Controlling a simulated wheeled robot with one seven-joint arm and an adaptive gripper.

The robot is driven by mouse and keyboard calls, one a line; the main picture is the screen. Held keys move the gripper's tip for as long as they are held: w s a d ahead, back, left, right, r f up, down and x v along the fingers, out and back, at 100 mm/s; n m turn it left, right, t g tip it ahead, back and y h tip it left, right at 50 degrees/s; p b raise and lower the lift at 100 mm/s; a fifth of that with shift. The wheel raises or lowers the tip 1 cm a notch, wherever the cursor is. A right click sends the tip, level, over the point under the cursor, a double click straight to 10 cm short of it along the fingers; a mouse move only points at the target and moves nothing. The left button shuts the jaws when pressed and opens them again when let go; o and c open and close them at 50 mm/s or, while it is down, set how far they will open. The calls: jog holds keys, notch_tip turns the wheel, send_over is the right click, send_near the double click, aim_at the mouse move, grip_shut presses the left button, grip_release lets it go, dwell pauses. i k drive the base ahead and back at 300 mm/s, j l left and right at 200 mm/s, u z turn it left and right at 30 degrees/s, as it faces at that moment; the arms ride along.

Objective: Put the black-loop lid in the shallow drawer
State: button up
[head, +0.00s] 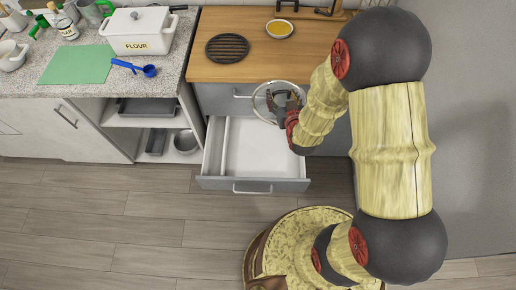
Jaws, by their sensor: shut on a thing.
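The lid (261,106) is a round, clear disc with a pale rim. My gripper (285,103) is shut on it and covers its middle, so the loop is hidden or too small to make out. The lid is held in front of the wooden counter's front edge, over the back right part of an open drawer. The open drawer (262,150) is shallow and white inside, with a grey front and a bar handle. It has a narrow compartment on the left and a wide one on the right, and both look empty where they show.
A wooden counter (230,72) holds a dark slatted trivet (228,47) and a small yellow-filled dish (279,29). The stone counter at left carries a flour box (139,30), a blue scoop (149,70) and a green mat (78,64). Open shelves (118,121) lie left of the drawer.

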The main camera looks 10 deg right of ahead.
aim_at(276, 160)
jog(key=j+z, duration=0.2)
jog(key=z, duration=0.15)
jog(key=k+j+z, duration=0.1)
jog(key=z, duration=0.3)
jog(key=k+j+z, duration=0.1)
jog(key=j+z, duration=0.25)
jog(key=k+j+z, duration=0.1)
jog(key=z, duration=0.4)
jog(key=k+j+z, duration=0.1)
jog(key=j+z, duration=0.15)
jog(key=z, duration=0.25)
jog(key=k+j+z, duration=0.1)
jog(key=z, duration=0.35)
jog(key=k+z, duration=0.2)
jog(key=z, duration=0.3)
jog(key=k+j+z, duration=0.15)
jog(key=z, duration=0.2)
jog(key=k+z, duration=0.7)
jog(key=k+j+u, duration=0.25)
jog(key=k+u, duration=0.2)
jog(key=k+j+u, duration=0.15)
jog(key=j+u, duration=0.3)
jog(key=j, duration=0.2)
jog(key=k+j+u, duration=0.1)
jog(key=j+u, duration=0.35)
jog(key=j, duration=0.25)
